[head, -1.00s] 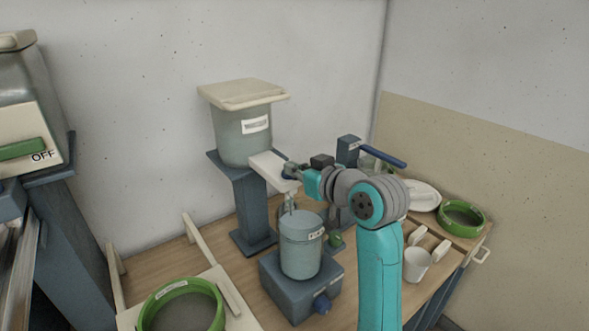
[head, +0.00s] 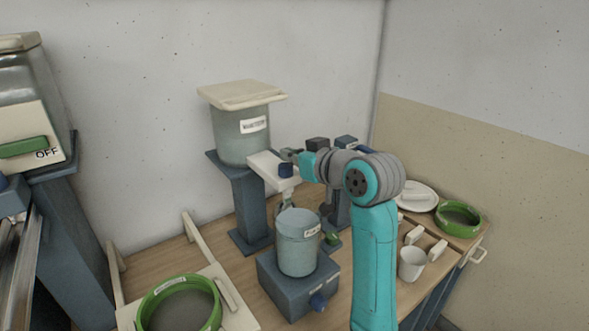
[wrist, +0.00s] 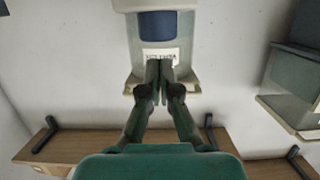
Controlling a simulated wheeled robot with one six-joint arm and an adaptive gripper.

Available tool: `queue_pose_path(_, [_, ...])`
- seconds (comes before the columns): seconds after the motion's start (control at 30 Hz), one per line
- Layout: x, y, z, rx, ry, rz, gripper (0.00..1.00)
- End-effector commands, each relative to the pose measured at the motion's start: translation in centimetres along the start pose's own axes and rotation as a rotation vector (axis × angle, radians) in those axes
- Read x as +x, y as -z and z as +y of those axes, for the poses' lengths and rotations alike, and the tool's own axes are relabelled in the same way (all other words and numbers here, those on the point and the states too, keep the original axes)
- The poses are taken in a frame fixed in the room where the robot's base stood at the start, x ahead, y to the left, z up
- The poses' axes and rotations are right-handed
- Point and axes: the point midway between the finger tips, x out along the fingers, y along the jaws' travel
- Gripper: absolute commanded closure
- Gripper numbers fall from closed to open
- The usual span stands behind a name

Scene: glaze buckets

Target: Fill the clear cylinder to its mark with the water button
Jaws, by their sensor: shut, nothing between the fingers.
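A clear, narrow upright thing (head: 284,207), probably the cylinder, stands under the white spout arm, partly hidden behind a grey bucket; its mark and water level cannot be made out. A blue button (head: 286,171) sits on the end of the white spout arm (head: 264,166), below a labelled lidded tank (head: 241,135). The button also shows in the wrist view (wrist: 158,25). My gripper (head: 288,154) is shut and empty, just above the button in the head view. In the wrist view its fingertips (wrist: 159,63) overlap the tank's label, apart from the button in the picture.
The labelled grey bucket (head: 298,243) stands on a blue base (head: 298,287) in front. A green ring sieve (head: 180,306) lies at front left. A white mug (head: 412,264) and another green ring (head: 459,219) stand at right. Dark posts are behind my wrist.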

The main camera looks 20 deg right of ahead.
Motion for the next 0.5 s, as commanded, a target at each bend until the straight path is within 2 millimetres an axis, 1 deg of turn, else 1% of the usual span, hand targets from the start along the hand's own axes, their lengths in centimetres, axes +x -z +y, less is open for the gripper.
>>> queue_pose_path(0.03, [-0.2, 0.8, 0.0, -0.002, -0.001, 0.005, 1.00])
queue_pose_path(0.1, [-1.8, 0.6, 0.1, -0.001, -0.002, 0.007, 1.00])
queue_pose_path(0.3, [-5.7, 0.7, 0.1, -0.002, -0.002, 0.009, 1.00])
queue_pose_path(0.5, [-8.7, 0.8, 0.1, -0.002, -0.002, 0.010, 1.00])
